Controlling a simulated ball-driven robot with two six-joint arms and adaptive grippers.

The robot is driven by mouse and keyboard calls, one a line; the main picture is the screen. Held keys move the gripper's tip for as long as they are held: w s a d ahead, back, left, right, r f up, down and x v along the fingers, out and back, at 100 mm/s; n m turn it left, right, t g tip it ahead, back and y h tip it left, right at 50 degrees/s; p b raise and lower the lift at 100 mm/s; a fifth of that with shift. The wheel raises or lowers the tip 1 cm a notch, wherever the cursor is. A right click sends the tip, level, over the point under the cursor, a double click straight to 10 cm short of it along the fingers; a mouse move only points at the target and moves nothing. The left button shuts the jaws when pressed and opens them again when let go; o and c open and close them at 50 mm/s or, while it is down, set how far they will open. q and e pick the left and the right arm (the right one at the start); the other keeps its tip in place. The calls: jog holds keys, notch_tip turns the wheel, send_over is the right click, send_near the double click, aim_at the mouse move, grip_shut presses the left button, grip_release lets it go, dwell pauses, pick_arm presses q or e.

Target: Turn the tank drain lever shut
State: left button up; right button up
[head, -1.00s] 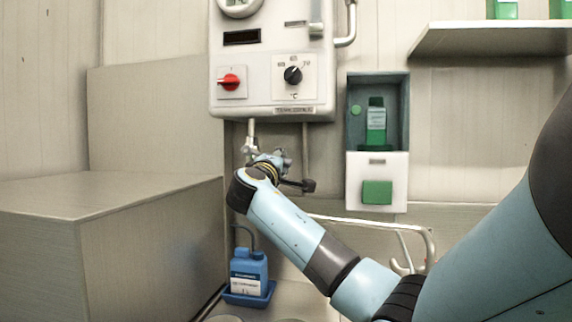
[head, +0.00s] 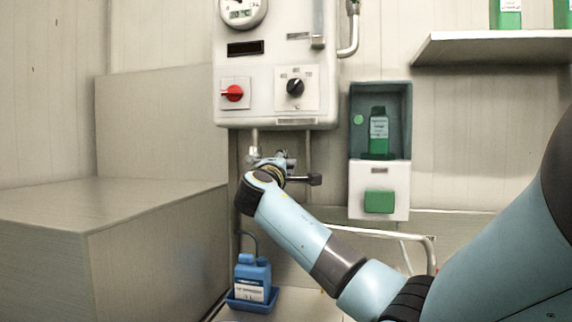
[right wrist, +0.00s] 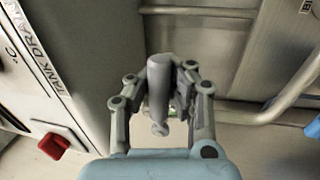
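My right gripper (right wrist: 160,100) reaches under the white control box (head: 272,60); my forearm partly hides it in the head view. In the right wrist view, a grey rounded lever handle (right wrist: 158,82) lies between its two fingers. The fingers sit close on both sides and look shut on it. The handle's top end sticks out past the pads. A "TANK DRAIN" label (right wrist: 48,50) shows on the box beside it. My left gripper is not in view.
A red knob (head: 234,93) and a black dial (head: 296,88) are on the box. A niche with a green bottle (head: 379,132) is to the right. A blue canister (head: 251,277) stands below. A pale rail (head: 428,250) runs near my forearm. A metal counter (head: 120,205) is left.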

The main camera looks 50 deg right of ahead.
jog(key=o, duration=0.4)
jog(key=shift+s+a, duration=0.1)
jog(key=shift+a, duration=0.45)
jog(key=shift+o, duration=1.4)
jog(key=shift+r, duration=0.15)
jog(key=shift+d, duration=0.3)
jog(key=v, duration=1.2)
